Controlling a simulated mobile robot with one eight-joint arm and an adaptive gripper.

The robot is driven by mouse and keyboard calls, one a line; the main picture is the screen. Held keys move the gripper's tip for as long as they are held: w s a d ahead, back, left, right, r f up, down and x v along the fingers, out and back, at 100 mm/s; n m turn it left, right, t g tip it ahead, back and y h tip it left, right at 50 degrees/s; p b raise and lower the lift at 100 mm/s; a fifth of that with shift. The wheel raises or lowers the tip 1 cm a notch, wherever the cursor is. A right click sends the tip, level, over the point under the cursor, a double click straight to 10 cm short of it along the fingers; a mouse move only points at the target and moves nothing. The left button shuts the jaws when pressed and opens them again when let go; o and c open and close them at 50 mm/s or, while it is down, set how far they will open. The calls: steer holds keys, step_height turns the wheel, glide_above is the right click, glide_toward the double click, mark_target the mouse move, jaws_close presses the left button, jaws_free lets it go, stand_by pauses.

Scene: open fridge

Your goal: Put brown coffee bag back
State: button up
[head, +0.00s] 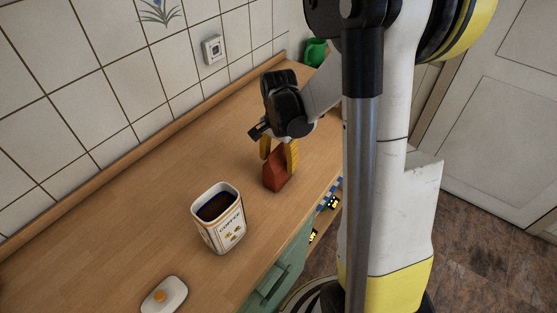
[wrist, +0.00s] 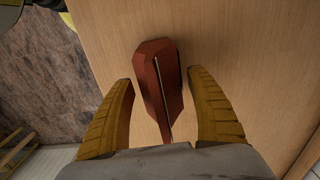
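The brown coffee bag (head: 274,174) is a reddish-brown packet on the wooden counter, near its front edge. In the wrist view the bag (wrist: 156,75) lies between the two yellow fingers, with its narrow seam toward my palm. My gripper (head: 278,163) is above the bag, pointing down with its fingers on either side. In the wrist view my gripper (wrist: 160,80) is open, with a gap between the bag and each finger. The bag's underside is hidden.
An open coffee canister (head: 226,240) with dark contents stands left of the bag. Its likely lid, white with an orange knob (head: 163,296), lies farther forward. A green object (head: 315,52) is at the counter's far end. The tiled wall bounds the back; the left counter is clear.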

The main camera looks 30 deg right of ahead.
mark_target(277, 148)
steer(key=r+p, duration=0.1)
steer(key=r, duration=0.2)
steer(key=r+p, duration=0.1)
steer(key=r, duration=0.2)
steer(key=r+p, duration=0.1)
steer(key=r, duration=0.3)
steer(key=shift+s+a+r, duration=0.1)
steer(key=shift+a, duration=0.25)
steer(key=s+a+r+n+t, duration=0.7)
steer(key=s+a+r+n, duration=0.2)
steer(key=a+n, duration=0.3)
steer(key=shift+s+a+r+n, duration=0.25)
steer(key=shift+s+a+n, duration=0.15)
steer(key=shift+s+n, duration=0.4)
